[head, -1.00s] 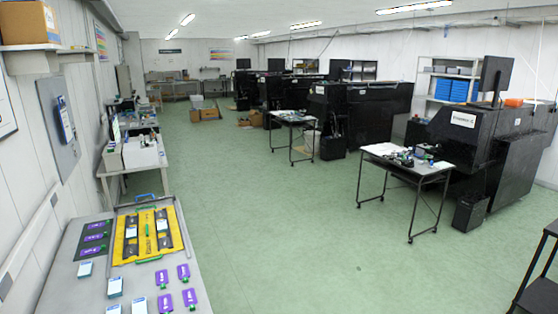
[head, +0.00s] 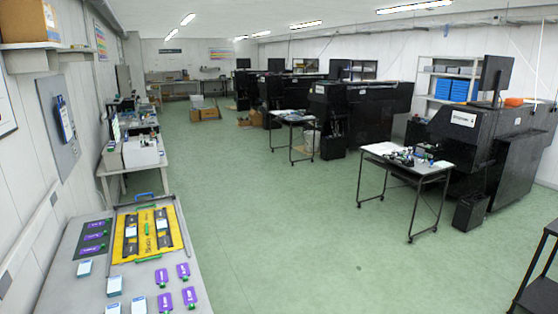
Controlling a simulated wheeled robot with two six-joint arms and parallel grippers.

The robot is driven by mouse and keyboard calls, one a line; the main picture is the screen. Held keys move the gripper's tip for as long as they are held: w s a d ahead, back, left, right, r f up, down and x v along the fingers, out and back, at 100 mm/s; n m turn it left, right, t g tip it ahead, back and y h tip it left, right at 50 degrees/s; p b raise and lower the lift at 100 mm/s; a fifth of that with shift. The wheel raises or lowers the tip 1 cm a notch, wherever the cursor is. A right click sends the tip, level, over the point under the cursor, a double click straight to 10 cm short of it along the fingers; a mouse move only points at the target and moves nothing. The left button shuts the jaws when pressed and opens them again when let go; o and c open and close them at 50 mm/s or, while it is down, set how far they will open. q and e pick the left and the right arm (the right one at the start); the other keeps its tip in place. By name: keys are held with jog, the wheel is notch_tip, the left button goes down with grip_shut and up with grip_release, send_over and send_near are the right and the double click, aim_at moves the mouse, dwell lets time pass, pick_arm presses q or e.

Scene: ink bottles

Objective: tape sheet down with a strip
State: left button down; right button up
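Neither of my grippers is in the head view. I cannot make out a tape strip. White paper-like pieces (head: 381,149) lie on the black wheeled table at the right, too small to tell whether one is the sheet. On the grey table at the lower left, a yellow panel with black strips (head: 147,235) lies in a shallow tray (head: 119,222) with green handles. Several purple bottles with green caps (head: 166,302) lie in front of it. A dark mat (head: 83,252) beside the tray bears several more purple pieces (head: 96,237).
Black machines (head: 470,135) and wheeled tables (head: 440,178) line the right side. A dark rack (head: 540,270) stands at the lower right. The green floor (head: 290,230) between is clear.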

dwell(0.8)
pick_arm(q)
jog(key=shift+s+f+p, duration=0.1)
jog(key=shift+s+p, duration=0.15)
jog(key=shift+p, duration=0.3)
dwell(0.3)
notch_tip(320, 180, up, 2)
jog(key=shift+r, duration=2.55)
